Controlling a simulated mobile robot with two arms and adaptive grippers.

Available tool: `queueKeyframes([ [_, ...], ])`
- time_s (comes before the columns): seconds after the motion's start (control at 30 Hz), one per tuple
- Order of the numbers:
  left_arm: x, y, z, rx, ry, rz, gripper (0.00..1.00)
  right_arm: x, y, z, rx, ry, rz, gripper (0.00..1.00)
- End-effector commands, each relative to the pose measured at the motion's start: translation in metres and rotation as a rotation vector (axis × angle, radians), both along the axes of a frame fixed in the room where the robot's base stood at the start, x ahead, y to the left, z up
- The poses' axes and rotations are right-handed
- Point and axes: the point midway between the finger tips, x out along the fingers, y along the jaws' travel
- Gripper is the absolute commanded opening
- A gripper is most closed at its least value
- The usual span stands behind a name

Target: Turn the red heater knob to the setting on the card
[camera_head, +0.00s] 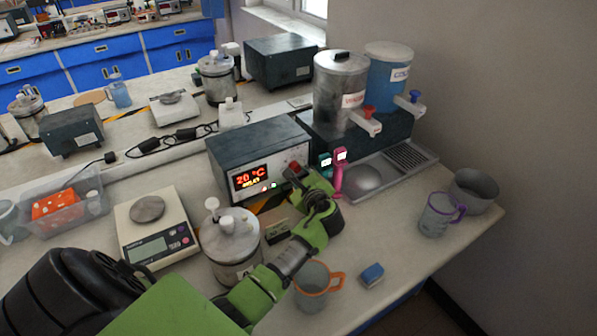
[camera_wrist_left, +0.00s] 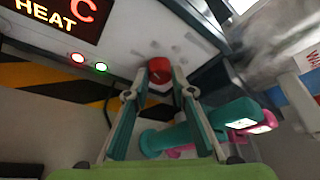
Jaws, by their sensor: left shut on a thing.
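The heater is a dark box (camera_head: 255,150) with a lit red display (camera_head: 251,178) that reads 20 °C; a lit line below it is partly legible as HEAT in the left wrist view. Its red knob (camera_head: 295,166) is at the right of the front panel. In the left wrist view the red knob (camera_wrist_left: 160,66) sits between the fingertips of my left gripper (camera_wrist_left: 161,88), which is shut on it. In the head view my left gripper (camera_head: 294,174) reaches the panel from the front. I cannot make out a readable setting card. My right gripper is not in view.
A lidded metal vessel (camera_head: 231,243), a scale (camera_head: 153,228) and an orange-handled cup (camera_head: 313,286) stand in front and left. Teal (camera_head: 326,163) and pink (camera_head: 340,168) upright tools stand close right of the knob. Two dispensers with taps are behind right.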

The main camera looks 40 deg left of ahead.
Motion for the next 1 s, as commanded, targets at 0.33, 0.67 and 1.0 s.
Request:
queueKeyframes([
  [0.33,0.002,-0.001,0.006,0.072,0.178,0.0,0.01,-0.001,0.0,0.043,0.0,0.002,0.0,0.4],
  [0.67,0.001,-0.001,0.001,0.087,0.213,0.001,0.01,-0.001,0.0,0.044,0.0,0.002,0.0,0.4],
  [1.0,0.002,-0.001,0.002,0.087,0.209,-0.001,0.4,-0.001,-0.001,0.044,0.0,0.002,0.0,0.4],
])
